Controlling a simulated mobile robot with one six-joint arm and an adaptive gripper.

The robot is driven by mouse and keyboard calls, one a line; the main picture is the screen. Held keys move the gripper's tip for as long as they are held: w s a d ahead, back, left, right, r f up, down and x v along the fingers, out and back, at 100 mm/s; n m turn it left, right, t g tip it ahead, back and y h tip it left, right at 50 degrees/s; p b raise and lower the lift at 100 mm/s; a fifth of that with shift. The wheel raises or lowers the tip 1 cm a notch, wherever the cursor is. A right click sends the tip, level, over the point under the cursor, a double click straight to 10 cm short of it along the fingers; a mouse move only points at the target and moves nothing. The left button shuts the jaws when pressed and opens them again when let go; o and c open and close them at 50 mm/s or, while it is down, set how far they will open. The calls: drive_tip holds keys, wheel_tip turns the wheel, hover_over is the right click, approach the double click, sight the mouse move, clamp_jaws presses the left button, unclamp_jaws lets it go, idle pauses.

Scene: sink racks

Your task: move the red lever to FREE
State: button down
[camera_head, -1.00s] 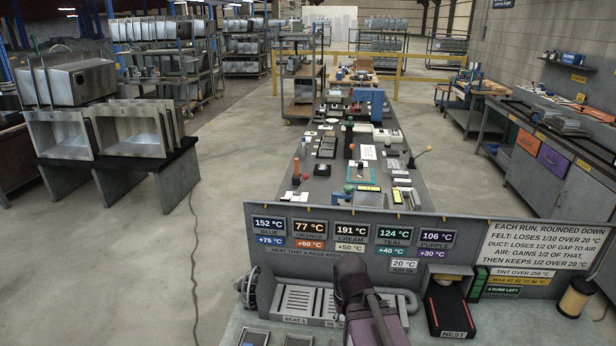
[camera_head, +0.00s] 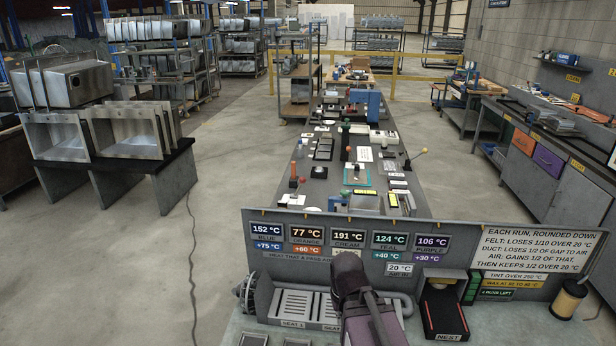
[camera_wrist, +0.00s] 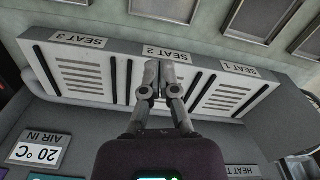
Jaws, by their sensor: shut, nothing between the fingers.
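No lever that I can pick out as the red one is clear, and no FREE mark can be read. Small red or orange parts, including an orange-red post (camera_head: 293,168), stand on the far long bench, too small to identify. My gripper (camera_wrist: 158,80) shows in the wrist view with its two fingers together and empty. It is over the slotted seat rack (camera_wrist: 120,78), by the SEAT 2 label. In the head view my arm covers part of this rack (camera_head: 297,304), and my fingertips are hidden.
An upright panel (camera_head: 460,232) with temperature signs stands behind the rack. A black NEST tray (camera_head: 443,314) lies right of my arm, and a yellow-black cylinder (camera_head: 569,299) stands farther right. The long bench (camera_head: 318,190) behind is crowded with small devices. Open floor lies left.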

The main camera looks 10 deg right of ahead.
wheel_tip(320, 180, up, 12)
drive_tip(key=p, duration=1.1)
drive_tip(key=shift+s, duration=0.2)
